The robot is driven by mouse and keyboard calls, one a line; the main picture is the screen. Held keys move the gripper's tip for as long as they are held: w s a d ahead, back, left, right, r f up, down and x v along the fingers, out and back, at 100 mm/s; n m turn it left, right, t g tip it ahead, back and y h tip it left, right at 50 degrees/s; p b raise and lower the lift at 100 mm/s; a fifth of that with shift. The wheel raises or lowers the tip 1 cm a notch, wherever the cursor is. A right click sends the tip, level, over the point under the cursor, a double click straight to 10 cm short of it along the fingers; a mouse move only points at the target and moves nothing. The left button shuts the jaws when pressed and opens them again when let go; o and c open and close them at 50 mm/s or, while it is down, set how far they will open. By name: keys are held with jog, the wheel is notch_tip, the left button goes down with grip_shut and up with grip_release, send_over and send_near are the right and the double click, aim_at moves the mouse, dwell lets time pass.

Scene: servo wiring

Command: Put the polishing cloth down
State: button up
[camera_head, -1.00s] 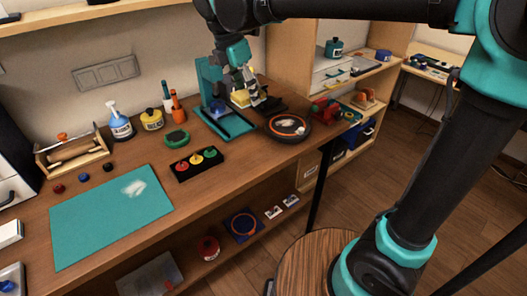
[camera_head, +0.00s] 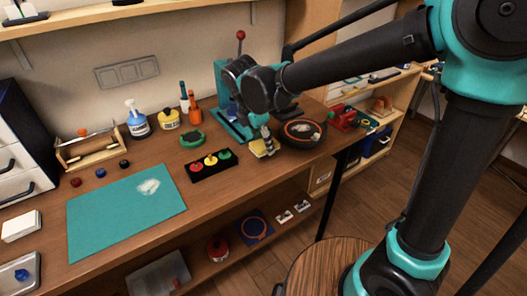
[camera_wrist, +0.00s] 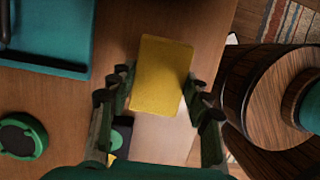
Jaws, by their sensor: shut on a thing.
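The polishing cloth is a flat yellow piece (camera_wrist: 161,75), held between the fingers of my gripper (camera_wrist: 160,92) in the wrist view. In the head view the yellow cloth (camera_head: 263,149) shows under my gripper (camera_head: 263,140), near the front edge of the workbench (camera_head: 245,185). It is between the black box with coloured knobs and the round black disc. My gripper is shut on the cloth. I cannot tell whether the cloth touches the bench top.
The black knob box (camera_head: 211,165) is to the left of my gripper and the round black disc (camera_head: 302,132) to the right. A teal press (camera_head: 236,125) stands behind. A teal mat (camera_head: 120,220) lies at the left, mostly bare with one white patch.

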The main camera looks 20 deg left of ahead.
aim_at(263, 159)
jog(key=shift+f, duration=1.9)
jog(key=shift+f, duration=0.1)
jog(key=o, duration=1.1)
jog(key=v, duration=1.2)
